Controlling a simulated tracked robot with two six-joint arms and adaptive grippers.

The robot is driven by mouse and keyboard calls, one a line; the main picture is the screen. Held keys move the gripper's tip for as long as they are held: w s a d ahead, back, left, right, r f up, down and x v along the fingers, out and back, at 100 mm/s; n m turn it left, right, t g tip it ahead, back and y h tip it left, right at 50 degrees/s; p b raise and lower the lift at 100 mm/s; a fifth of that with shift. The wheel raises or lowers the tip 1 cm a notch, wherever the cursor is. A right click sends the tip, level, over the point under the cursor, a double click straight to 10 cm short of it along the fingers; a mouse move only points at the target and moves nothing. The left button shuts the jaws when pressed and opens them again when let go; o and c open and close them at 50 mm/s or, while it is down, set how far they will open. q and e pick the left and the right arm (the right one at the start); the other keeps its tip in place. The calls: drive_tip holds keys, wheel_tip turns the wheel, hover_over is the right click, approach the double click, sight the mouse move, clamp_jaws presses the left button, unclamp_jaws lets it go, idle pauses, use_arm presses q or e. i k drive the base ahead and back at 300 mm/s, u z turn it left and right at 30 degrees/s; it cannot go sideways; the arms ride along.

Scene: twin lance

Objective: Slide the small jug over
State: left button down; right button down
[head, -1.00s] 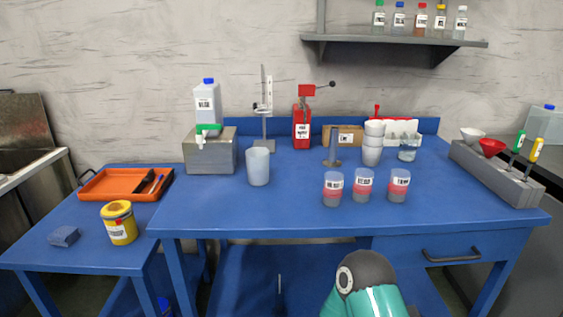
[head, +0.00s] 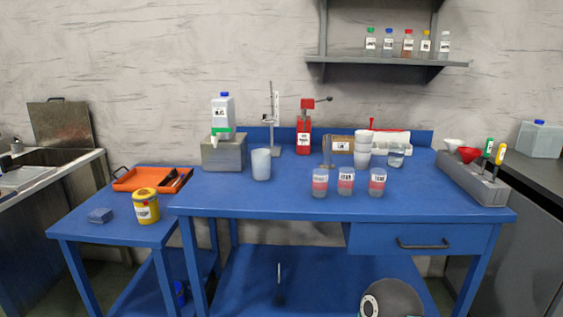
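A pale, cup-like vessel (head: 261,164), possibly the small jug, stands upright on the blue table (head: 235,203) in the head view, right of the metal box (head: 223,153). I see no handle or spout on it. A pale container with a blue cap (head: 222,113) stands on that box and has a green band near its base. I cannot tell for certain which of these is the small jug. Neither of my grippers is in view; only a rounded part of my own arm shows at the bottom right.
Three labelled cups with red bands (head: 346,182) stand near the table's front. Stacked white cups (head: 362,150), a red device (head: 304,136) and a stand (head: 274,122) are behind. A grey rack (head: 473,178) fills the right end. The front left of the table is clear.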

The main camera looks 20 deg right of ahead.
sight(262, 157)
drive_tip(key=u, duration=0.15)
drive_tip(key=i, duration=0.9)
drive_tip(key=z, duration=0.05)
